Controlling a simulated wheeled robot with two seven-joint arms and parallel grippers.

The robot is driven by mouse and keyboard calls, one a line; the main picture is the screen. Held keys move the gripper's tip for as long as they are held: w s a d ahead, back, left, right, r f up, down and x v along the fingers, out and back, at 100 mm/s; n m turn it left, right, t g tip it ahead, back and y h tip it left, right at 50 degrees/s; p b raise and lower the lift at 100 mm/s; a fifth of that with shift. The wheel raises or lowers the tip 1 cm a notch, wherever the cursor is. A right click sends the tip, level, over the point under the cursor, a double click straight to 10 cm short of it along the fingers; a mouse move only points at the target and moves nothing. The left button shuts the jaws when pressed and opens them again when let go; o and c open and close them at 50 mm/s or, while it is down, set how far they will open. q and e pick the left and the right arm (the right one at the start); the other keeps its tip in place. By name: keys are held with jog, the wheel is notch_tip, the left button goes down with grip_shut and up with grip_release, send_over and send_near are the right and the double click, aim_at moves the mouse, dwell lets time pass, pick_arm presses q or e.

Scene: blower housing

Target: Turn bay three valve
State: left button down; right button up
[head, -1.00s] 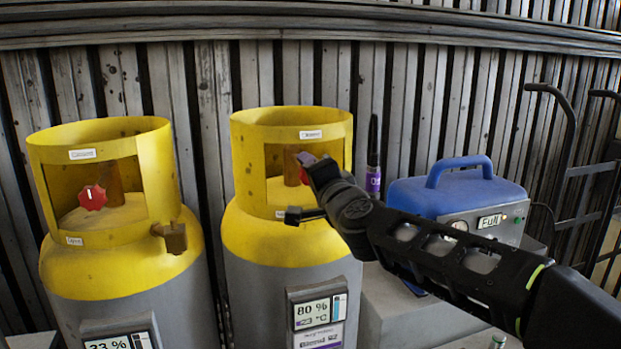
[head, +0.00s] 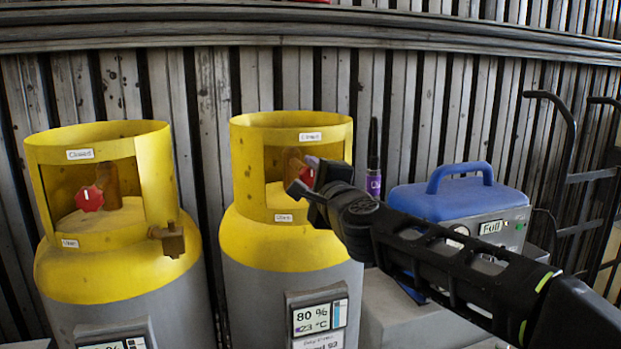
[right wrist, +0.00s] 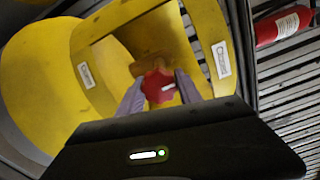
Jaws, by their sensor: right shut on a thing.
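Two grey tanks with yellow collars stand side by side in the head view. The right tank (head: 262,240) has a red valve knob (head: 307,176) inside its collar opening, mostly hidden by my right gripper (head: 305,174). In the right wrist view the red knob (right wrist: 158,87), with a white mark, sits between the two fingers of my right gripper (right wrist: 158,92), which is shut on it. Labels are on the collar above and below the opening. The left tank (head: 110,270) has its own red knob (head: 90,198), untouched. My left gripper is not in view.
A blue-topped machine (head: 455,196) reading "Full" stands right of the tanks, behind my right arm. A purple-labelled bottle (head: 374,180) is between them. A black hand truck (head: 585,185) leans at the far right. A red cylinder (right wrist: 284,27) shows in the right wrist view.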

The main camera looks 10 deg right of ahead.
jog(key=o, duration=1.4)
jog(key=shift+c, duration=0.2)
jog(key=s, duration=0.7)
jog(key=shift+s+d, duration=0.3)
jog(key=shift+s, duration=0.1)
